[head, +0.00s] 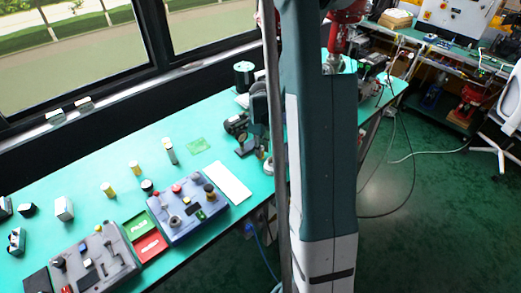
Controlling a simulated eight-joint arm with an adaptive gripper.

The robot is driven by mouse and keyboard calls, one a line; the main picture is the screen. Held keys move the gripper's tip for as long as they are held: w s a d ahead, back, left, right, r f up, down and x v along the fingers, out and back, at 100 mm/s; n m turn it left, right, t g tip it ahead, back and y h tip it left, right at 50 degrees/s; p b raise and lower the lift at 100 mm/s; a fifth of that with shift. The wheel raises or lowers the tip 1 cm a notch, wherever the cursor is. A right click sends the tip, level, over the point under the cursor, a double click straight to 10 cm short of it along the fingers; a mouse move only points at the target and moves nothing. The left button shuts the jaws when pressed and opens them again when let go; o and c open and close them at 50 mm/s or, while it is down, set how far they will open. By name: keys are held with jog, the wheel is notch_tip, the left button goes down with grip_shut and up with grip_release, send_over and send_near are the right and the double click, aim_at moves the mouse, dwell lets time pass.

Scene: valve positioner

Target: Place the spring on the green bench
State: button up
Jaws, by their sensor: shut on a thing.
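The green bench (105,163) runs under the windows from the lower left to the upper right. I cannot make out a spring on it; small parts there are too small to tell apart. Two short gold cylinders (108,190) and a taller grey-green cylinder (170,152) stand upright on the bench. A blue-grey device (180,231) with knobs sits near the front edge, and a grey device (113,266) sits to its left. My gripper cannot be made out; my large arm link fills the middle of the view and hides what is behind it.
Green and red trays (151,247) lie between the devices. A dark spool (243,76) stands farther back. Bare bench shows behind the cylinders. A second bench (450,57) stands at upper right.

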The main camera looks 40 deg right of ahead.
jog(key=o, duration=0.9)
jog(key=shift+f, duration=0.1)
jog(key=shift+r, duration=0.2)
jog(key=shift+r+p, duration=1)
jog(key=shift+r, duration=4.95)
